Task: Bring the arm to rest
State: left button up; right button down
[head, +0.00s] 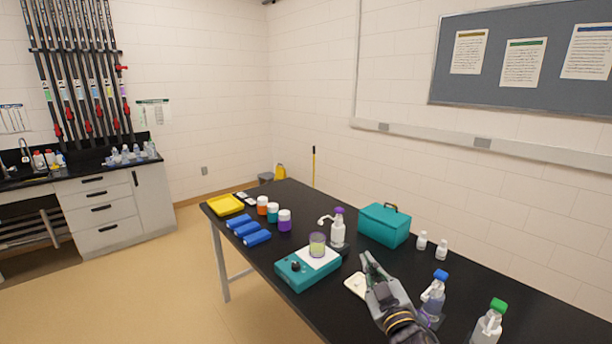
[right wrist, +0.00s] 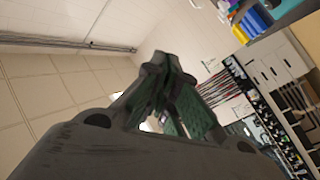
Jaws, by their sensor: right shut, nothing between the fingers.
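My right gripper (head: 369,263) is over the black table in the head view, beside the teal box and the teal stirrer. Its fingers are shut and hold nothing. In the right wrist view the closed fingertips (right wrist: 172,62) stand against the wall and ceiling, with the room tilted. My left gripper is not in view.
The black table (head: 330,294) carries a teal stirrer (head: 298,280) with a beaker (head: 317,245), a wash bottle (head: 338,229), a teal case (head: 384,225), a blue-capped bottle (head: 433,298) and a green-capped bottle (head: 488,324) near my right arm. A pale dish (head: 355,286) lies beside the gripper.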

jog(key=s+d+f+m+g+h, duration=0.3)
jog(key=s+d+f+g, duration=0.1)
jog(key=f, duration=0.6)
jog(key=s+d+f+m+g, duration=0.1)
jog(key=s+f+g, duration=0.6)
jog(key=s, duration=0.4)
jog(key=s+d+f+m+g, duration=0.15)
jog(key=s+f+g, duration=0.25)
jog(key=s+f, duration=0.65)
notch_tip(320, 180, down, 32)
jog(key=s+g, duration=0.2)
jog(key=s, duration=0.1)
jog(key=s+d+f, duration=0.2)
jog(key=s+f, duration=0.8)
jog(key=s, duration=0.1)
jog(key=s+d+f, duration=0.2)
jog(key=s+f, duration=0.8)
jog(key=s, duration=0.1)
jog(key=shift+g, duration=0.4)
